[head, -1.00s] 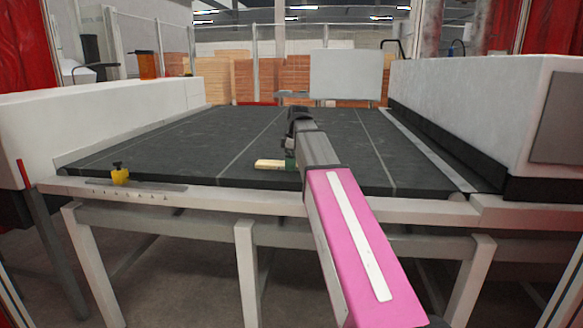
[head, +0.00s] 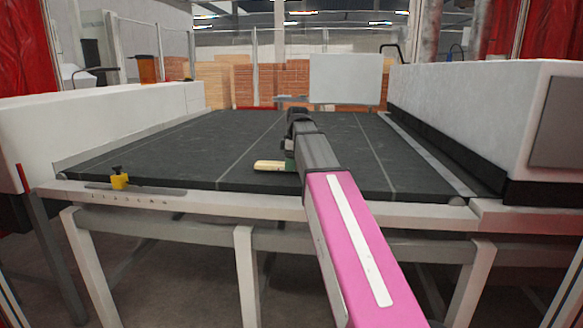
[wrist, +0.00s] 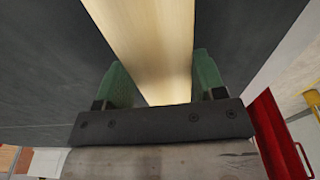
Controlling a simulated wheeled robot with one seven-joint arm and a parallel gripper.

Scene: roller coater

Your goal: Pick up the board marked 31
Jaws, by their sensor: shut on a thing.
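A pale wooden board (wrist: 160,45) lies between the two green finger pads of my gripper (wrist: 158,82) in the wrist view. My gripper is shut on it. In the head view only the left end of the board (head: 270,166) shows, on or just above the dark belt (head: 200,150); I cannot tell if it touches. My gripper (head: 290,160) is mostly hidden behind my arm there. No number can be read on the board.
A white machine housing (head: 475,110) stands to the right of the belt, and a lower white side wall (head: 110,120) stands to the left. A yellow clamp (head: 119,179) sits on the front rail. Wood stacks (head: 285,82) stand far behind.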

